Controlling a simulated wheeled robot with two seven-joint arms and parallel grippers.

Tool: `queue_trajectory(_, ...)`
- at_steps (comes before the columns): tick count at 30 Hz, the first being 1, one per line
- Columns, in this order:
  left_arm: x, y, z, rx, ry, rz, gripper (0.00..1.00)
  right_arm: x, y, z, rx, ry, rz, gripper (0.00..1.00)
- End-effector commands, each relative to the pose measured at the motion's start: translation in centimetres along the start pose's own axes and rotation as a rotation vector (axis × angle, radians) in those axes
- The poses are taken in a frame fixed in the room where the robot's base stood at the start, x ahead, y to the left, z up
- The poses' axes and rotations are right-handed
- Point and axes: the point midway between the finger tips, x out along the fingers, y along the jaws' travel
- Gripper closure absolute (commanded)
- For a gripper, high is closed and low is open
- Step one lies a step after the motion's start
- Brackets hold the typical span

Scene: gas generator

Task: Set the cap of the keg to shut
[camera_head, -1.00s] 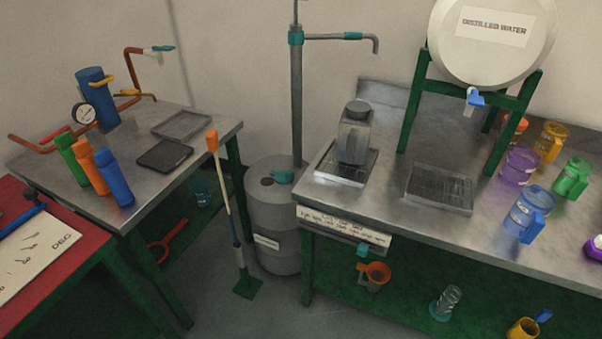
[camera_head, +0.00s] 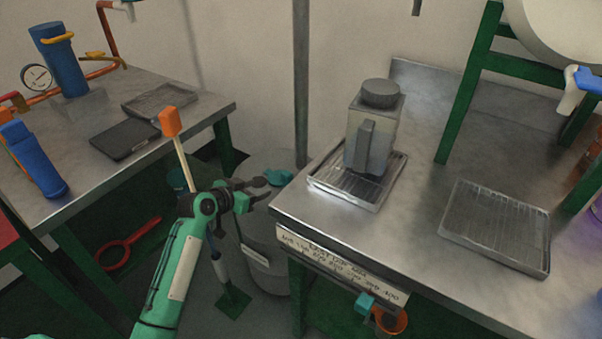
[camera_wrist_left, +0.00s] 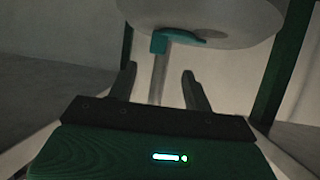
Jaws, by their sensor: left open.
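The keg (camera_head: 258,232) is a grey drum on the floor between the two benches. Its teal cap (camera_head: 279,177) sits on top, near the base of an upright grey pipe (camera_head: 301,90). Whether the cap stands open or shut is too small to tell. My left gripper (camera_head: 267,189) is open and empty, just left of the cap and apart from it in the picture. In the left wrist view, the keg (camera_wrist_left: 235,22) and its teal cap (camera_wrist_left: 180,39) show at the top, beyond the open fingers (camera_wrist_left: 160,82). My right gripper is not in view.
The right bench (camera_head: 415,225) has its corner close beside the keg and carries a tray with a grey jug (camera_head: 372,130). A long-handled tool with an orange end (camera_head: 171,122) stands behind my left arm. The left bench (camera_head: 85,165) is on the other side.

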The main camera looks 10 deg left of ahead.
Motion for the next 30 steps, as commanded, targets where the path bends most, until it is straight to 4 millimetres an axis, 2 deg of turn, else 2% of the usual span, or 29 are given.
queue_trajectory(4, -0.1, 0.1, -1.1, 0.018, 0.024, 0.009, 0.49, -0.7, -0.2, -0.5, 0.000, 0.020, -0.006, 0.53)
queue_trajectory(8, 1.2, 0.1, -1.2, 0.016, 0.024, 0.010, 0.49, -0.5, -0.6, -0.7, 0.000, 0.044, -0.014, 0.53)
queue_trajectory(21, 9.8, 0.2, -1.2, 0.015, 0.023, 0.009, 0.49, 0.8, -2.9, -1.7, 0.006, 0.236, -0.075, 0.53)
queue_trajectory(25, 11.7, 0.2, -1.3, 0.015, 0.022, 0.009, 0.49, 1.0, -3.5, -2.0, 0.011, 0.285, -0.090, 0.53)
queue_trajectory(30, 13.0, 0.2, -1.4, 0.015, 0.022, 0.008, 0.49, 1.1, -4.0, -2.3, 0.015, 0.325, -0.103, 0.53)
